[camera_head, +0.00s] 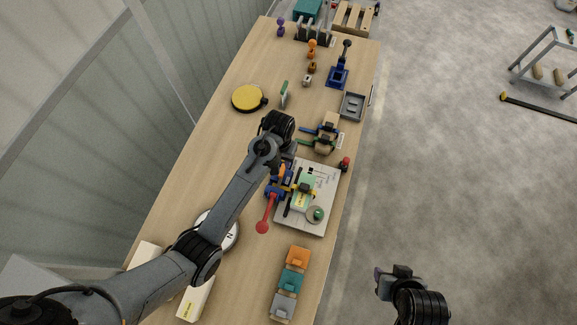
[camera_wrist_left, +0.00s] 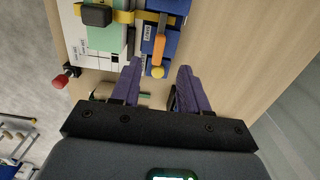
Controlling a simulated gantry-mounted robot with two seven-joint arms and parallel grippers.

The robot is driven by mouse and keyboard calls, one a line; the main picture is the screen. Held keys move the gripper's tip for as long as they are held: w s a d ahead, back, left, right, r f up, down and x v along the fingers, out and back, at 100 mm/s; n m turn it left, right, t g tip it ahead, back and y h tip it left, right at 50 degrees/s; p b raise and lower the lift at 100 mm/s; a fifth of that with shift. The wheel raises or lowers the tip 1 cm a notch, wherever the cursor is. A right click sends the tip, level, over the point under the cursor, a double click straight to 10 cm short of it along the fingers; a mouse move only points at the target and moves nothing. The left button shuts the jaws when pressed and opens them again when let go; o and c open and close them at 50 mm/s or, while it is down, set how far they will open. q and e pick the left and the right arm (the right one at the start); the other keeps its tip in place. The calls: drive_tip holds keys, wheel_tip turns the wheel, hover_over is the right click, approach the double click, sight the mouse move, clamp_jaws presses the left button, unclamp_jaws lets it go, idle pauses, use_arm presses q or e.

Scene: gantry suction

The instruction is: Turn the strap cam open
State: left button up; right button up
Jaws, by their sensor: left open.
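A light grey plate (camera_head: 325,180) lies on the bench and carries a green block (camera_head: 301,203) with a yellow strap across it. In the left wrist view, the yellow strap (camera_wrist_left: 124,16) runs from a black part over the green block (camera_wrist_left: 103,40) to a blue body (camera_wrist_left: 172,38). An orange lever (camera_wrist_left: 159,44) with a yellow round end lies along the blue body. My left gripper (camera_wrist_left: 158,72) is open, its purple fingers on either side of the lever's yellow end, not visibly touching it. My right gripper (camera_head: 384,278) hangs off the bench's right side; its jaws are unclear.
A red-knobbed lever (camera_head: 263,226) sticks out left of the plate. Orange, teal and grey blocks (camera_head: 291,282) stand in front. A red knob (camera_head: 345,164) is at the right edge. A yellow disc (camera_head: 248,97) and grey tray (camera_head: 353,106) lie farther back.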

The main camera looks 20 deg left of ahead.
sight(282, 169)
use_arm(q)
drive_tip(key=f, duration=0.6)
drive_tip(key=w+f, duration=0.1)
drive_tip(key=f, duration=0.2)
drive_tip(key=shift+w+f, duration=0.1)
drive_tip(key=shift+f, duration=0.2)
clamp_jaws()
